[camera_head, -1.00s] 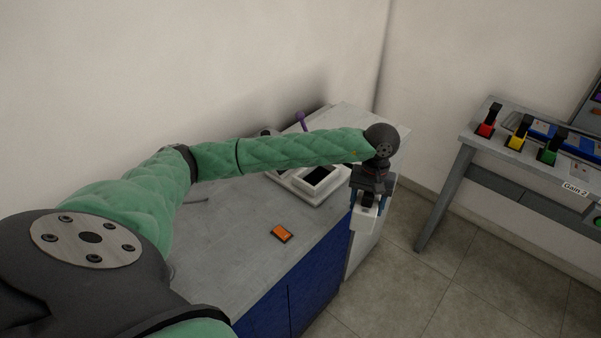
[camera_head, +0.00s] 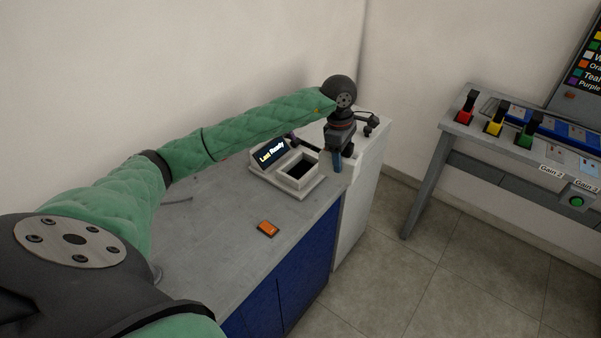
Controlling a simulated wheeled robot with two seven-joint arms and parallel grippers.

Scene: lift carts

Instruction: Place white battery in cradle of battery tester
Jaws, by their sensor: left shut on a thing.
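The battery tester (camera_head: 285,180) is a pale box on the grey counter. Its lit screen (camera_head: 272,153) reads something like "Last Ready", and its cradle (camera_head: 300,169) is a square, dark, empty-looking opening. My left gripper (camera_head: 338,163) points down just right of the cradle, apart from it. It is shut on the white battery, which is mostly hidden by the fingers now; a white piece showed between them a second ago. My right gripper is not in view.
An orange battery (camera_head: 268,228) lies on the counter (camera_head: 225,235) in front of the tester. A white cabinet (camera_head: 362,190) stands at the counter's right end. A separate table (camera_head: 470,137) with red, yellow and green levers stands at the right.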

